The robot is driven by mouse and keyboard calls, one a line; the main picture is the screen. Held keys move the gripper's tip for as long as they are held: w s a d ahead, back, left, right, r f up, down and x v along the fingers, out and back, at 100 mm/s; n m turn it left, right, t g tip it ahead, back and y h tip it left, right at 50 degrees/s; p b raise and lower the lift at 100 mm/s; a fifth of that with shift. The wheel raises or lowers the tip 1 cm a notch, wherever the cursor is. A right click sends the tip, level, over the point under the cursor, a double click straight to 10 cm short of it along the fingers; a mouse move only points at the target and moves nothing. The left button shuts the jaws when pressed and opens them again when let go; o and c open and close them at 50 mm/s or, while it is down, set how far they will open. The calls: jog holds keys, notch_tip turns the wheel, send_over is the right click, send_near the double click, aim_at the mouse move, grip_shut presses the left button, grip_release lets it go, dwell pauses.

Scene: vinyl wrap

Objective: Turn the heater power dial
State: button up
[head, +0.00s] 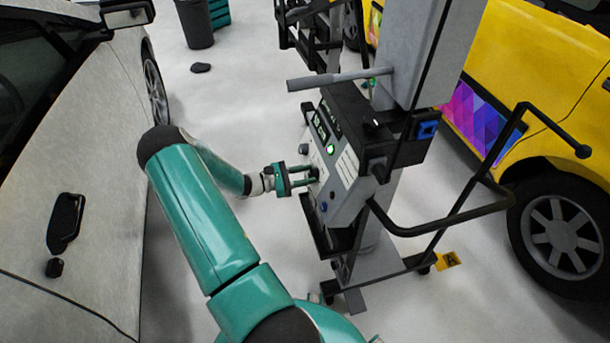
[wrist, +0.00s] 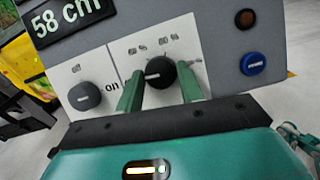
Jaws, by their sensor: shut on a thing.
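The heater's control box (head: 345,185) stands on a wheeled stand. In the wrist view its grey panel (wrist: 210,50) faces me. The black power dial (wrist: 158,72) with a white pointer line sits in a white field with percent marks. My gripper (wrist: 160,90) has its two green fingers on either side of this dial, shut on it. In the head view my gripper (head: 312,175) reaches the panel from the left, and the dial is mostly hidden there. A grey on switch knob (wrist: 84,97) is left of the dial.
A display (wrist: 70,18) reads "58 cm". A blue button (wrist: 254,64) and a dark red-brown lamp (wrist: 245,18) are at the right. A white car (head: 85,200) stands left, a yellow vehicle (head: 555,60) right. A black handle bar (head: 450,220) juts from the stand.

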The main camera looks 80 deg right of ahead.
jog(key=m+y, duration=0.1)
jog(key=m, duration=0.2)
jog(key=m+y, duration=0.1)
jog(key=m, duration=0.1)
jog(key=m+y, duration=0.1)
jog(key=m, duration=0.2)
jog(key=shift+w+d+m+g+y, duration=0.1)
jog(key=shift+d+m+g+y, duration=0.2)
jog(key=shift+y, duration=0.1)
jog(key=m, duration=0.2)
jog(key=m+y, duration=0.1)
jog(key=m, duration=0.1)
jog(key=shift+r+y, duration=0.15)
jog(key=shift+y, duration=0.15)
jog(key=m, duration=0.2)
jog(key=m+t+y, duration=0.1)
jog(key=m, duration=0.1)
jog(key=shift+d+r+t, duration=0.1)
jog(key=shift+t, duration=0.2)
jog(key=m+t, duration=0.1)
jog(key=m, duration=0.3)
jog(key=shift+r+m+y, duration=0.15)
jog(key=shift+m+y, duration=0.15)
jog(key=shift+y, duration=0.1)
jog(key=shift+r+m+t, duration=0.1)
jog(key=shift+m+t, duration=1)
jog(key=shift+m, duration=0.8)
jog(key=shift+s, duration=0.2)
jog(key=o, duration=1)
jog(key=shift+c, duration=0.2)
